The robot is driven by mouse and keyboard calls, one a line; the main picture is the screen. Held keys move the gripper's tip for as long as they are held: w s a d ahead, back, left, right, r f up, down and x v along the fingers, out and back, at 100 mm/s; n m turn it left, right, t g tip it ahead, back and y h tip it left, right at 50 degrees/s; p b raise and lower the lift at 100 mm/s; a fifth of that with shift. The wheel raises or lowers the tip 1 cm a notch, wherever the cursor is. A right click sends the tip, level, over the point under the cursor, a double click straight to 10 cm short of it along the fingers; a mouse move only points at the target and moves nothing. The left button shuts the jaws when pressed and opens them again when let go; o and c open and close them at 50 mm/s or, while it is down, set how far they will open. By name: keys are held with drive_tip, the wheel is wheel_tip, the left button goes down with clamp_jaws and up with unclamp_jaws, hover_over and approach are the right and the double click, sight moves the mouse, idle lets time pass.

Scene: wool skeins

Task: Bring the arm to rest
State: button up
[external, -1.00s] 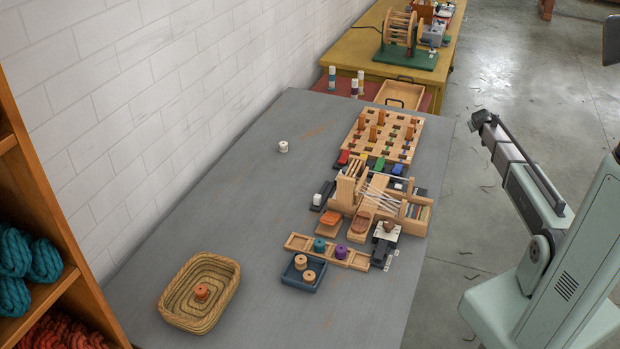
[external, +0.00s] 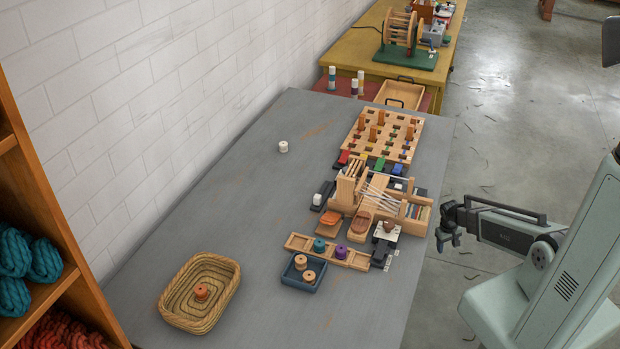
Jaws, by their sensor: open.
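My gripper (external: 446,238) hangs at the end of my arm, just off the right edge of the grey table (external: 225,180). It is open and empty, and nothing touches it. It is to the right of the small wooden loom (external: 375,195) and the white plate with a dark knob (external: 386,232). The forearm runs level from my pale green body at the right.
A woven basket (external: 178,314) holds an orange spool. A blue tray (external: 290,281) holds wooden spools, beside a wooden rack (external: 300,243) with teal and purple spools. A pegboard (external: 392,122) and a white spool (external: 283,147) stand farther back. The table's left half is mostly clear.

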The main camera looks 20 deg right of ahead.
drive_tip(key=s+a+f+g, duration=0.1)
drive_tip(key=s+a, duration=0.3)
drive_tip(key=s, duration=0.6)
drive_tip(key=s+a+f+g+y, duration=0.1)
drive_tip(key=s+a+g, duration=0.2)
drive_tip(key=s, duration=0.7)
drive_tip(key=s+a+f+n+g+y, duration=0.1)
drive_tip(key=s+a+g, duration=0.1)
drive_tip(key=s+a, duration=0.5)
drive_tip(key=s, duration=0.3)
drive_tip(key=shift+f+g, duration=0.3)
drive_tip(key=shift+f, duration=0.1)
drive_tip(key=shift+s, duration=0.1)
